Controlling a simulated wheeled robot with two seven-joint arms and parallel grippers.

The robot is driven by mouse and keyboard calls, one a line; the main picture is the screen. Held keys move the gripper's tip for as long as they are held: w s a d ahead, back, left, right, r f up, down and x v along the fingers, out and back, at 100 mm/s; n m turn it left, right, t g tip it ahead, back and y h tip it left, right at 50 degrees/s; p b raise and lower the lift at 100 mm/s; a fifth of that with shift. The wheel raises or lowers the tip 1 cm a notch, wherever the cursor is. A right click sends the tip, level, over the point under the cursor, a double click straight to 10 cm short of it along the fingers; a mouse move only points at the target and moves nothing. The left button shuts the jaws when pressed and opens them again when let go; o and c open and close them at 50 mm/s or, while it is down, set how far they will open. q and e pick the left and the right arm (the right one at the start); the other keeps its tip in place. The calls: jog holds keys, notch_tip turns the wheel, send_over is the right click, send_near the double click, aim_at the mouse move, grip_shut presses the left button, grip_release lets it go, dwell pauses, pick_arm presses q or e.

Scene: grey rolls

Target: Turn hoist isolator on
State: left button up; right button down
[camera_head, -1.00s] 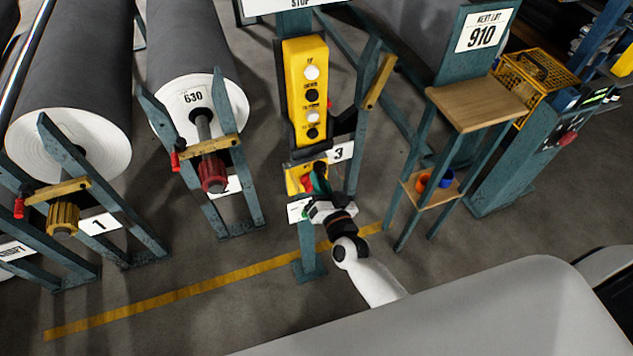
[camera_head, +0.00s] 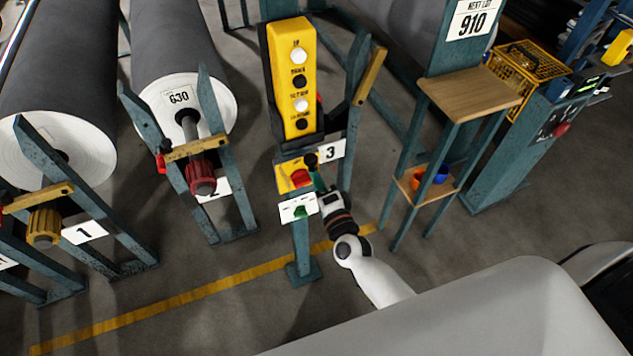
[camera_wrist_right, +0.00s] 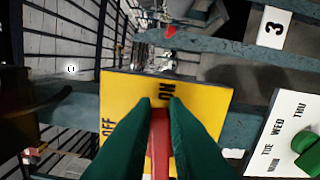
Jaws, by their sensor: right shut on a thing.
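The hoist isolator is a yellow plate (camera_head: 284,180) with a red handle (camera_head: 300,178), on the teal post below the pendant box. In the right wrist view the plate (camera_wrist_right: 130,95) reads OFF at the left and ON at the top. The red handle (camera_wrist_right: 160,145) lies between the green fingers of my right gripper (camera_wrist_right: 160,112), in line with the ON label. In the head view my right gripper (camera_head: 318,181) reaches the isolator from its right side, shut on the handle. The fingers hide part of the plate. My left gripper is not in view.
A yellow pendant box (camera_head: 291,85) with several buttons hangs above. A white weekday card (camera_head: 297,208) with a green knob (camera_wrist_right: 308,152) sits just below the isolator. A small wooden-topped stand (camera_head: 470,92) is to the right. Large grey rolls (camera_head: 170,60) stand left.

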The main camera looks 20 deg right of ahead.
jog(key=shift+f+m+b, duration=0.3)
jog(key=shift+f+m, duration=0.05)
jog(key=shift+m, duration=0.35)
jog(key=c, duration=1.4)
grip_release()
jog(key=shift+c, duration=0.2)
jog(key=shift+s, duration=0.15)
jog(key=s+b, duration=0.1)
jog(key=s, duration=1.1)
jog(key=shift+d+b, duration=0.2)
jog(key=shift+b, duration=0.1)
jog(key=shift+w, duration=0.1)
